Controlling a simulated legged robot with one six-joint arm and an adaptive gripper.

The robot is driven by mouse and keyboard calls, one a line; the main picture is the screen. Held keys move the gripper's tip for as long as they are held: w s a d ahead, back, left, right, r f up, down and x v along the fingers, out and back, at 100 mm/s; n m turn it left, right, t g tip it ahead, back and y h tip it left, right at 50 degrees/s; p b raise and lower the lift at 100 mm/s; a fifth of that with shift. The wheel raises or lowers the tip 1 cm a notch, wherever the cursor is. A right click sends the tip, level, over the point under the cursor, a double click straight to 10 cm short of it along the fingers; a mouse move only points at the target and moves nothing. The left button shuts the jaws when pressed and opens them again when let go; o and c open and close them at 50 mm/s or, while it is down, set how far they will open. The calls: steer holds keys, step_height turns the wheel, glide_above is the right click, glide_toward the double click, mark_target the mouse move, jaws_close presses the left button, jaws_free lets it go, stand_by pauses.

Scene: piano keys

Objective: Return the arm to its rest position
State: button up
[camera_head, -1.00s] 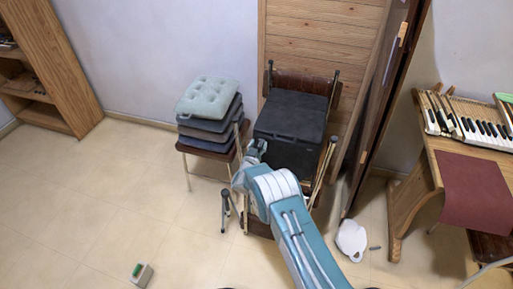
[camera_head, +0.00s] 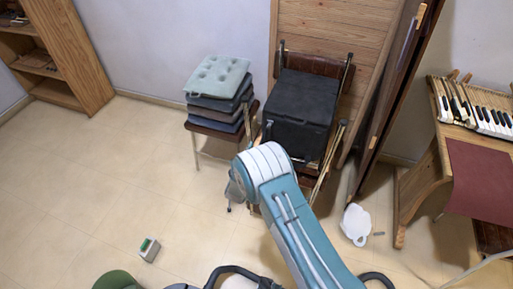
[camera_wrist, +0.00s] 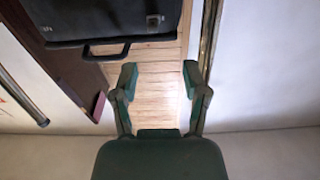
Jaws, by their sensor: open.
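My arm (camera_head: 296,225) is blue and white and rises from the lower right of the head view to a bent elbow in the middle. My gripper (camera_wrist: 158,76) shows in the wrist view with its two green fingers spread apart and nothing between them. In the head view it is mostly hidden behind the elbow; only a grey part of the wrist shows at the elbow's left.
A black case (camera_head: 301,103) rests on a chair before a wooden panel (camera_head: 336,30). Left of it, cushions (camera_head: 217,77) are stacked on a stool. A piano keyboard (camera_head: 484,107) stands right.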

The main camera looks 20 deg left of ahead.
stand_by(0.3)
steer(key=w+d+r+g+y, duration=0.1)
steer(key=w+d+r+g, duration=0.15)
steer(key=r, duration=0.55)
steer(key=w+d+r+g+y, duration=0.1)
steer(key=w+d+r, duration=0.15)
steer(key=r, duration=0.55)
steer(key=s+d+r+n+g+y, duration=0.1)
steer(key=s+d+r, duration=0.2)
steer(key=d+r, duration=0.3)
steer(key=s+d+r+g+y, duration=0.1)
steer(key=s+d+r, duration=0.25)
steer(key=r, duration=0.45)
steer(key=s+d+r+g, duration=0.2)
steer(key=s+d+r, duration=0.1)
steer(key=s+d, duration=0.35)
steer(key=s+d+r+g, duration=0.2)
steer(key=s+d+r, duration=0.1)
steer(key=s+d, duration=0.3)
steer(key=s+d+f+g+h, duration=0.1)
steer(key=s+d, duration=0.3)
steer(key=s, duration=0.6)
steer(key=s+d+f+g+h, duration=0.1)
steer(key=s+d, duration=0.3)
steer(key=s, duration=0.6)
steer(key=shift+d+m+g+h, duration=0.3)
steer(key=shift+g+h, duration=0.15)
steer(key=shift+h, duration=0.25)
